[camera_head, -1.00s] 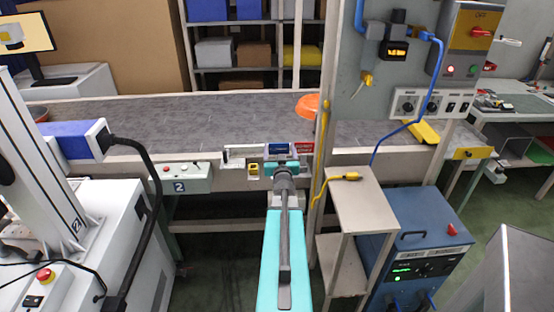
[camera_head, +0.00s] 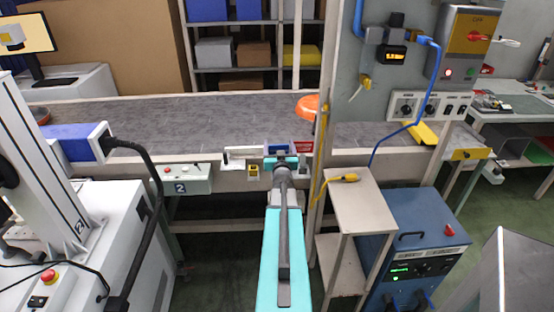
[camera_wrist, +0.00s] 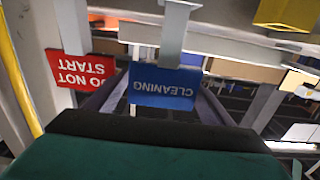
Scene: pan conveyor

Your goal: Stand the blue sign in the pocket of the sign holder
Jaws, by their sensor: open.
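The blue sign (camera_wrist: 161,87), lettered CLEANING, appears upside down in the wrist view, below a grey upright strip (camera_wrist: 174,32). My gripper (camera_wrist: 165,100) is open, with a dark finger on each side of the blue sign. I cannot tell whether the fingers touch it. In the head view, my gripper (camera_head: 281,163) is at the front edge of the conveyor and largely hides the sign. A small yellow open-topped piece (camera_head: 253,171) is fixed left of my gripper; it also shows in the wrist view (camera_wrist: 288,12). I cannot tell whether it is the sign holder.
A red DO NOT START sign (camera_wrist: 82,70) is close beside the blue one; it also shows in the head view (camera_head: 303,147). A post with a yellow cable (camera_head: 320,185) stands right of my gripper. A control box (camera_head: 181,180) is at the left, and a small stand (camera_head: 357,200) at the right.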

